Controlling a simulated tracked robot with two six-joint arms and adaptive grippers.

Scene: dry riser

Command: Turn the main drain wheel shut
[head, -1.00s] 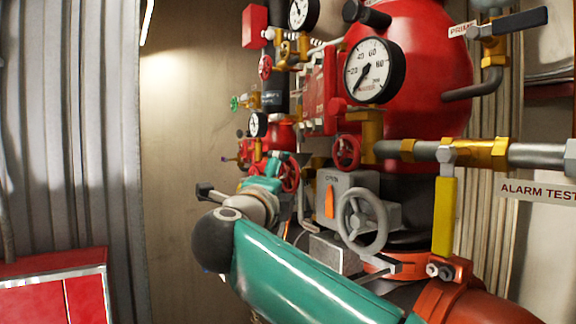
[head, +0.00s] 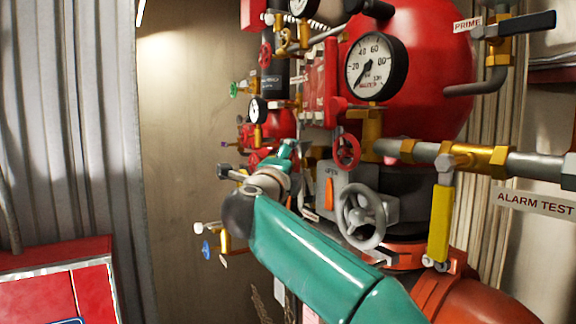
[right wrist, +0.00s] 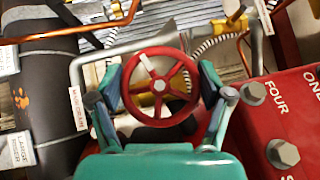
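A red spoked handwheel (right wrist: 143,68) is in the middle of the right wrist view. A white label at its left, partly covered, appears to read MAIN DRAIN (right wrist: 77,108). My right gripper (right wrist: 160,82) has its two teal fingers spread, one on each side of the wheel. I cannot tell whether they touch the rim. In the head view my right arm reaches in from the lower right, and its gripper (head: 287,152) is small and partly hidden among the red pipework. My left gripper is in neither view.
A grey handwheel (head: 361,216) on a box, a smaller red wheel (head: 347,151) and a yellow lever (head: 440,222) stand close to my right arm. A large gauge (head: 376,67) is above. In the wrist view a red numbered panel (right wrist: 292,115) lies close right of the gripper.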

